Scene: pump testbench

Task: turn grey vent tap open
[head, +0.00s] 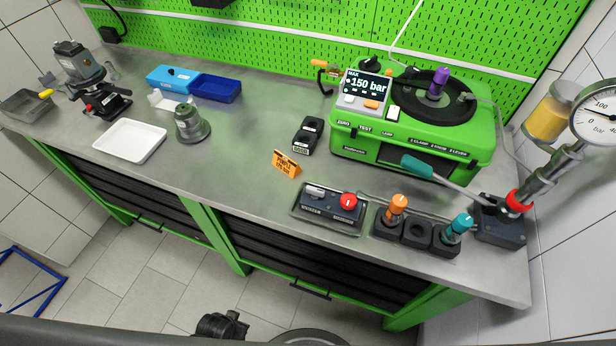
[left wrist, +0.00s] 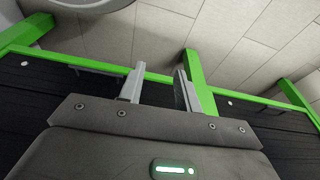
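I cannot pick out the grey vent tap with certainty. A grey lever-like part (head: 316,191) sits on a small black box beside a red knob (head: 348,201), near the front edge of the bench. My right gripper is not in view.
A hand pump with teal lever (head: 435,172) and gauge stands at right. Orange (head: 396,204) and teal (head: 458,228) knobs sit in a black holder. An orange sign (head: 286,164), white tray (head: 130,141) and blue bins (head: 215,88) stand further left.

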